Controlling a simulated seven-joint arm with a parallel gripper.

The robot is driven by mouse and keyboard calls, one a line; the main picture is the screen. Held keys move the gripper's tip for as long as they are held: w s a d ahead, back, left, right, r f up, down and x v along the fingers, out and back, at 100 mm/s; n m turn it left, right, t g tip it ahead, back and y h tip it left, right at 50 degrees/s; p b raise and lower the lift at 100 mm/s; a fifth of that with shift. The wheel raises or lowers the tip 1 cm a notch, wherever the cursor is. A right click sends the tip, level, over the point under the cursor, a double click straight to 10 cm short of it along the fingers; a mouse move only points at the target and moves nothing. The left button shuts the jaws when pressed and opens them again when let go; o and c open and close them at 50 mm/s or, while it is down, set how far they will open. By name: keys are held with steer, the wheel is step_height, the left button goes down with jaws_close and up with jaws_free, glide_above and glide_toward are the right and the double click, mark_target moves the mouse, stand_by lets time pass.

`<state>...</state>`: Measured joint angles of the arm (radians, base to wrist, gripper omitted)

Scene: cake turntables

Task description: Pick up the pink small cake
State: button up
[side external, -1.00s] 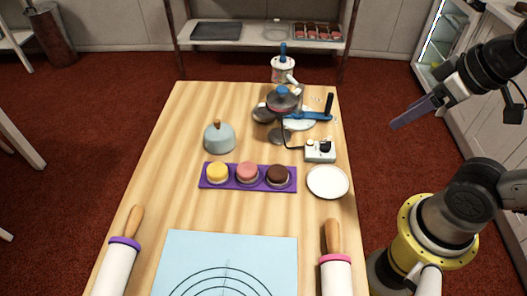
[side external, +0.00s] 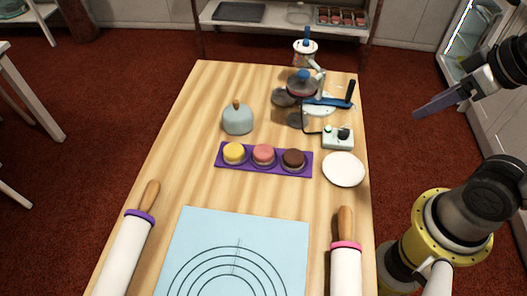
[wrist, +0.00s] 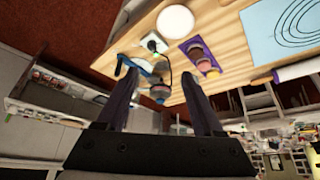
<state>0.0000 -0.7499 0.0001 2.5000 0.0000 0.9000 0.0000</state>
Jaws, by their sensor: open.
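The pink small cake (side external: 264,154) sits in the middle of a purple tray (side external: 228,168) on the wooden table. A yellow cake (side external: 234,152) is left of it and a dark brown cake (side external: 294,159) is right of it. My gripper (side external: 416,113) is off the table's right side in the side view, well away from the tray. In the wrist view my gripper (wrist: 165,98) has its two fingers wide apart with nothing held. The purple tray also shows there, tilted, beyond the right finger (wrist: 203,57).
A white plate (side external: 344,169) is right of the tray. A small white device (side external: 338,137) and a blue-handled pan (side external: 330,103) are behind it. A grey dome (side external: 237,119) stands behind the tray. Rolling pins (side external: 124,254) (side external: 346,268) flank a blue mat (side external: 200,225).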

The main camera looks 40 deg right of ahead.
steer(key=o, duration=0.5)
